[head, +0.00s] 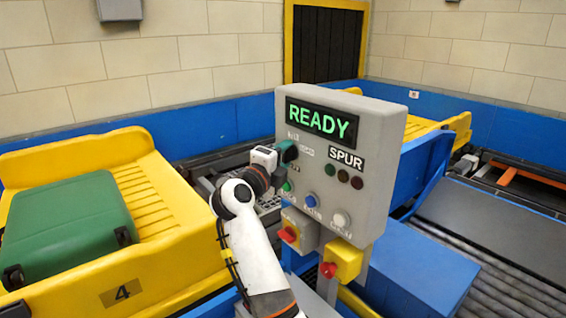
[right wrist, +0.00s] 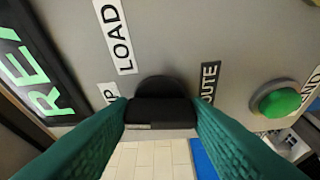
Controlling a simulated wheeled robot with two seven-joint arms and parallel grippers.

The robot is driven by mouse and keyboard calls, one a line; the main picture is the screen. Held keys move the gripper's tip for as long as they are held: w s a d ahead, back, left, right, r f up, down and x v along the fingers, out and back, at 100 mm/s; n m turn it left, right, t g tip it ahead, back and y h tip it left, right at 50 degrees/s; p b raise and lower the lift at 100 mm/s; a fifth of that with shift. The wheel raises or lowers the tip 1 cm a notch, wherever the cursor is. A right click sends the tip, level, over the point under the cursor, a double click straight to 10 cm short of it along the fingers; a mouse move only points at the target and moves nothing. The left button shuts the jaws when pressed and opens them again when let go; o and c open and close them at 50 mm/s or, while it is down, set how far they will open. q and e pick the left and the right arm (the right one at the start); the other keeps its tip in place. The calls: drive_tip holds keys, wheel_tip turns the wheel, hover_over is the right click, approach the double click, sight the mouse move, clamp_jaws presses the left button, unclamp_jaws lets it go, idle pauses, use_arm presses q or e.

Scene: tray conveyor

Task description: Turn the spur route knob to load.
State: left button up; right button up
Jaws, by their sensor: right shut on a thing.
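The grey control panel (head: 365,115) has a lit screen reading READY (head: 321,121) in green and a SPUR label (head: 346,158). My right gripper (head: 287,153) is at the panel's left side below the screen. In the right wrist view its green fingers (right wrist: 160,118) are shut on the black route knob (right wrist: 160,86). A LOAD label (right wrist: 115,36) and a ROUTE label (right wrist: 209,82) lie on the panel near the knob. A further label (right wrist: 107,93) is partly hidden by a finger. I cannot tell which label the knob points to. My left gripper is out of view.
A green button (right wrist: 276,100) sits beside the ROUTE label. The panel also has a blue button (head: 310,200), a white button (head: 340,218) and red knobs below. A yellow tray (head: 160,215) with a green suitcase (head: 65,228) stands left. A roller conveyor (head: 500,240) runs right.

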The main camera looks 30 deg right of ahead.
drive_tip(key=m+h+b, duration=0.1)
drive_tip(key=m+b, duration=0.2)
drive_tip(key=b, duration=0.1)
drive_tip(key=m+h+b, duration=0.1)
drive_tip(key=m+b, duration=0.2)
drive_tip(key=b, duration=0.1)
drive_tip(key=f+m+g+h+b, duration=0.1)
drive_tip(key=m+b, duration=0.2)
drive_tip(key=b, duration=0.1)
drive_tip(key=shift+w+m+h, duration=0.1)
drive_tip(key=shift+m+h, duration=0.2)
drive_tip(key=shift+r+m+g+h+b, duration=0.25)
drive_tip(key=shift+m+g+b, duration=0.25)
drive_tip(key=shift+m+b, duration=0.65)
drive_tip(key=shift+r+m+h+b, duration=0.1)
drive_tip(key=shift+m+h+b, duration=0.2)
drive_tip(key=shift+b, duration=0.2)
drive_tip(key=o, duration=1)
drive_tip(key=shift+w, duration=0.1)
drive_tip(key=b+v, duration=0.1)
drive_tip(key=v, duration=0.6)
drive_tip(key=shift+a+b, duration=0.25)
drive_tip(key=shift+b, duration=0.05)
